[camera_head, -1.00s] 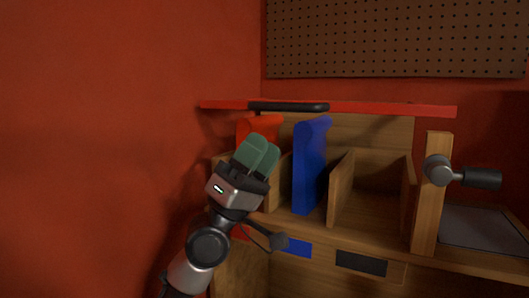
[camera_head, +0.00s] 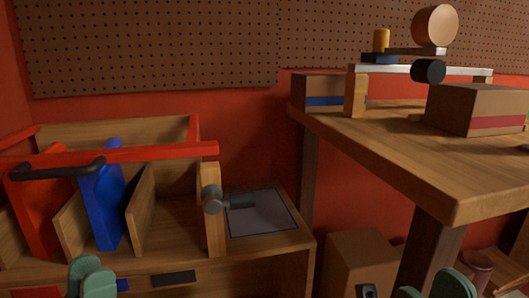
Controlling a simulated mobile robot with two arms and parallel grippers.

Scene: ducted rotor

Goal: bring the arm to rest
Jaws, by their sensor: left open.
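My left gripper (camera_head: 92,279) shows at the bottom left, with only its green fingertips in the picture. It is open, and I see nothing between the tips. It is in front of the wooden divider rack (camera_head: 152,213), low in the picture. My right gripper (camera_head: 430,289) shows only green fingertips at the bottom right edge, below the table. The picture cuts off most of it, so how its jaws stand is unclear. Both arms behind the grippers are out of view.
The rack holds a red panel (camera_head: 39,215) and a blue panel (camera_head: 103,200). A red bar (camera_head: 150,153) with a black handle (camera_head: 60,170) crosses it. A grey clamp (camera_head: 213,199) sits on its post. A wooden table (camera_head: 420,160) carries boxes at right; a brown box (camera_head: 362,262) stands beneath.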

